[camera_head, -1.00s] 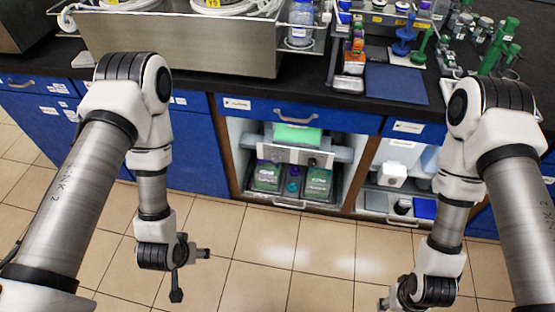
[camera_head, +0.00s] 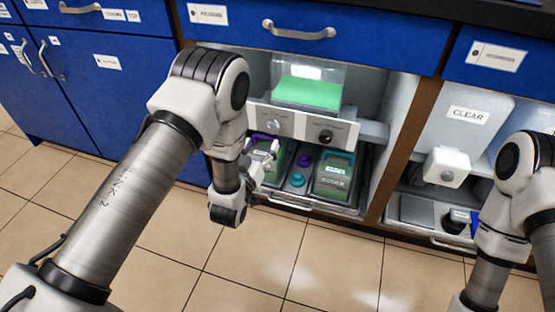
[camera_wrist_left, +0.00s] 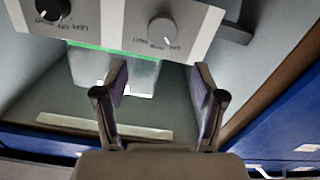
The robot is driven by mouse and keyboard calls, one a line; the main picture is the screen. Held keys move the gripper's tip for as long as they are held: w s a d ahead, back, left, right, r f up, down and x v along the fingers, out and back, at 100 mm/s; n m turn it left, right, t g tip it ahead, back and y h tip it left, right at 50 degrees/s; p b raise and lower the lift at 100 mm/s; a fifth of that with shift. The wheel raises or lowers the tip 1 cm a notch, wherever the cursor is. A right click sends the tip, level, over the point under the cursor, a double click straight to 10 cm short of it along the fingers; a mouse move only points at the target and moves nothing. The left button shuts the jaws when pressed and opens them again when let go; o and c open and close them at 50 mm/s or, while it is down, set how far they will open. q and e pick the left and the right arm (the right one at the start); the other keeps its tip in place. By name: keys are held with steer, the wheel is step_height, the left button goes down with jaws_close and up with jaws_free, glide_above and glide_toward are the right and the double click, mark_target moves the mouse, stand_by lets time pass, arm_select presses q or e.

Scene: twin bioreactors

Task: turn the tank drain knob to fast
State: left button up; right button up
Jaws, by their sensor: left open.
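A white panel (camera_head: 298,127) sits in the open cabinet below a clear tank (camera_head: 308,92) of green liquid. It carries a silver-grey knob (camera_head: 272,125) at left and a black knob (camera_head: 326,136) at right. My left gripper (camera_head: 268,150) is just below and in front of the grey knob, open and empty. The left wrist view shows the panel turned over: the grey knob (camera_wrist_left: 162,31) lies beyond the gap between my open left fingers (camera_wrist_left: 160,76), apart from them, and the black knob (camera_wrist_left: 53,8) is at upper left. My right gripper is out of view.
Below the panel, a tray (camera_head: 305,203) holds bottles with green contents (camera_head: 333,175) and small capped containers (camera_head: 298,180). A brown cabinet divider (camera_head: 400,150) stands to the right. A drawer handle (camera_head: 298,31) juts out above. The tiled floor (camera_head: 250,262) in front is clear.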

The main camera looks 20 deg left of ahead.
mark_target(272, 129)
arm_select(q)
steer(key=w+b, duration=0.1)
steer(key=w, duration=0.1)
steer(key=w+f+b, duration=0.1)
steer(key=w, duration=0.1)
steer(key=w+f+b, duration=0.1)
steer(key=w, duration=0.2)
steer(key=shift+d+b, duration=0.1)
steer(key=shift+b, duration=0.3)
steer(key=shift+w+r, duration=0.2)
steer(key=shift+w, duration=0.2)
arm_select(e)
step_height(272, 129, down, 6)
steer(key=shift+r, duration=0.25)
arm_select(q)
steer(key=shift+c, duration=0.4)
steer(key=c, duration=1.1)
